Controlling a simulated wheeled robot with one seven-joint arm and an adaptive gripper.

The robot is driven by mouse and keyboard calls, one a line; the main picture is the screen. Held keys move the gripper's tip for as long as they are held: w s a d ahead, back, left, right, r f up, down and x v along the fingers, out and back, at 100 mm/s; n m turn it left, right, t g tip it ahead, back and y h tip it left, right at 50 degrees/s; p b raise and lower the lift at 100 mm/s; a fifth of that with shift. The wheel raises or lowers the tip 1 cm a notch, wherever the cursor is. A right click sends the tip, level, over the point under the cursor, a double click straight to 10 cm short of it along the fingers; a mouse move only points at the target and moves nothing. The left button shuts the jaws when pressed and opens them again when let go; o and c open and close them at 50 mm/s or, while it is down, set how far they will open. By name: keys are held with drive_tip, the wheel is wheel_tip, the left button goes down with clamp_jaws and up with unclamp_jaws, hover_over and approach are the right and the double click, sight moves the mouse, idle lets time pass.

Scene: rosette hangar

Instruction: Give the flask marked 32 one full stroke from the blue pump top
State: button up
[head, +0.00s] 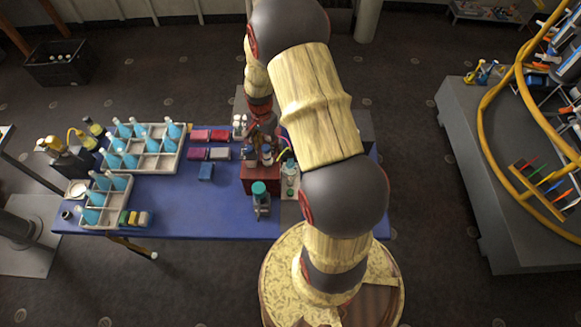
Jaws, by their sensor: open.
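A bottle with a teal-blue top (259,189) stands at the front of the blue table, just in front of a dark red block (260,178). Another bottle with a greenish top (290,175) stands right of that block. Cone-shaped flasks with light blue contents stand in a pale rack (152,162) at the back left and in a smaller one (98,216) at the front left. No number can be read, so I cannot tell which flask is 32. My gripper (263,148) is open, pointing down over the block's back part; its fingertips are small and partly hidden among bottles.
A grey bench (470,180) with yellow tubing is at right. The table's front middle is clear.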

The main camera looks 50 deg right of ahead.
drive_tip(key=shift+r, duration=0.1)
drive_tip(key=shift+r+p, duration=2.05)
drive_tip(key=shift+r, duration=1.35)
drive_tip(key=shift+c, duration=0.3)
